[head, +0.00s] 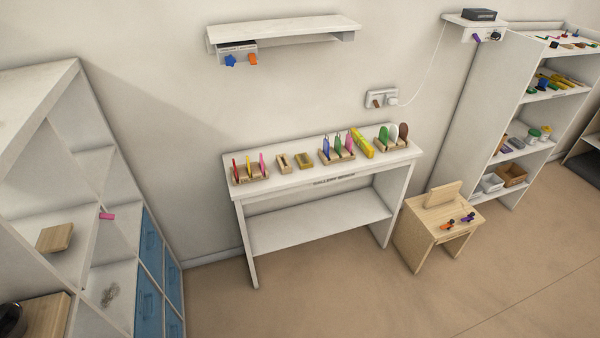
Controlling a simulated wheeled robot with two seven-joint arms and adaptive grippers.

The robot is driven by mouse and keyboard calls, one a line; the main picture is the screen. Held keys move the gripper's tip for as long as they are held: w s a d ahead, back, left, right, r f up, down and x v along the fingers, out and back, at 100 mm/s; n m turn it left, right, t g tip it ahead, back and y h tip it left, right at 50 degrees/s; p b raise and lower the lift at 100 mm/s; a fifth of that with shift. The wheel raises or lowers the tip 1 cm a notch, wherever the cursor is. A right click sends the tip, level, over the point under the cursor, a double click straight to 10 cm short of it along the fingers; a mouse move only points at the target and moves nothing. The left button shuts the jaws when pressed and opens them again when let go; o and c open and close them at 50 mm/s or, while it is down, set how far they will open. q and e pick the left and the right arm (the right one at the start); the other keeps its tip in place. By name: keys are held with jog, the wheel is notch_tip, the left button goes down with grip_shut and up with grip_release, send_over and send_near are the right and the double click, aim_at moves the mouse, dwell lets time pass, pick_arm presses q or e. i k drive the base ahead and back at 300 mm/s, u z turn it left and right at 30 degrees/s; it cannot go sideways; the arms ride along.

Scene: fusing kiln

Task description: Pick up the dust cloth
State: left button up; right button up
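I cannot tell for sure which thing is the dust cloth. A small grey crumpled thing (110,294) that may be cloth lies in a lower compartment of the white shelf unit at the left. A small pink piece (107,216) lies above it on the same unit, near a compartment's edge; its material is too small to tell. Neither of my grippers shows in the head view.
The white shelf unit (62,130) has blue drawers (150,255) at its right. A narrow white table (300,185) with racks of coloured pieces stands against the wall. A small wooden stool (420,235) and tall shelves (485,110) stand to the right. The floor (330,300) in front is clear.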

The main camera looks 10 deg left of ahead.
aim_at(302, 159)
jog(key=z, duration=0.7)
jog(key=i, duration=0.35)
jog(key=z, duration=0.55)
jog(key=i, duration=1.5)
jog(key=u, duration=1.15)
jog(key=i, duration=0.65)
jog(key=u, duration=0.7)
